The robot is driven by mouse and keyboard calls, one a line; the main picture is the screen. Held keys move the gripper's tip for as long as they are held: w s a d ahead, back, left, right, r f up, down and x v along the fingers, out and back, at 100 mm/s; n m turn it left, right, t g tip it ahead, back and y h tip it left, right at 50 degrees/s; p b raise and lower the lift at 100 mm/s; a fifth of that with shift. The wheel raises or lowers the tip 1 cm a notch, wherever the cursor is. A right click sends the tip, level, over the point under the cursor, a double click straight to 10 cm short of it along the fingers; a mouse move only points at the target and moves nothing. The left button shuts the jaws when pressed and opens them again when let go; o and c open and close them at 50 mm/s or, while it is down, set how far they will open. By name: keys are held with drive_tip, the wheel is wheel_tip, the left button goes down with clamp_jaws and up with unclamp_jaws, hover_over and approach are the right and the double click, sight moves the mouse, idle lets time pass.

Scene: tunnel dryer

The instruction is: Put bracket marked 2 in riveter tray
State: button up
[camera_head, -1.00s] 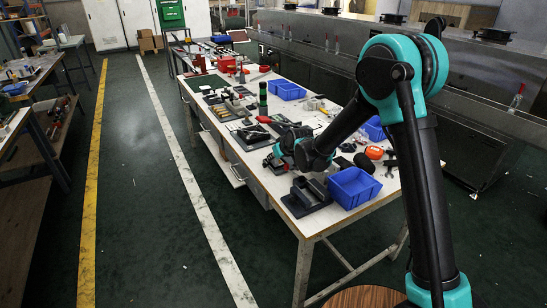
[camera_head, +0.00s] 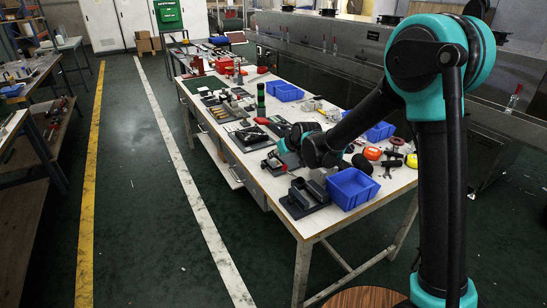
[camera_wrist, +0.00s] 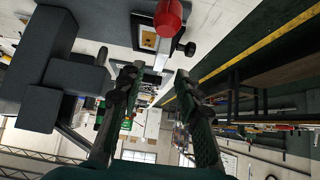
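My gripper (camera_head: 280,157) is low over the near part of the white table, beside the dark fixture (camera_head: 307,196). In the wrist view my gripper (camera_wrist: 154,76) has its two fingers spread apart, with no part clearly held between them. Just past the fingertips is a dark-edged plate with a small yellowish label (camera_wrist: 148,39); its marking is too small to read. I cannot pick out the bracket marked 2 or tell which tray is the riveter tray.
Blue bins (camera_head: 352,188) stand on the right side of the table (camera_head: 330,222), with tools and an orange tape measure (camera_head: 372,153) nearby. Dark blocks (camera_wrist: 70,70) fill the left of the wrist view. The floor left of the table is clear.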

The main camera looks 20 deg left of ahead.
drive_tip(key=shift+v, duration=2.8)
drive_tip(key=s+d+m+h, duration=0.2)
drive_tip(key=d, duration=1)
drive_tip(key=s+d+m+h, duration=0.1)
drive_tip(key=s+d+m, duration=0.15)
drive_tip(key=d, duration=1.05)
drive_tip(key=s+d+f+m+g+h, duration=0.1)
drive_tip(key=s+d+f+m+h, duration=0.1)
drive_tip(key=s+d, duration=0.7)
drive_tip(key=s+d+f+m+h, duration=0.1)
drive_tip(key=s+d+f+m, duration=0.2)
drive_tip(key=s+d, duration=0.6)
wheel_tip(320, 180, down, 2)
drive_tip(key=shift+d+f+g+h, duration=0.2)
drive_tip(key=shift+d+g+h, duration=0.2)
drive_tip(key=shift+d, duration=0.6)
drive_tip(key=shift+s, duration=0.1)
drive_tip(key=shift+c, duration=0.5)
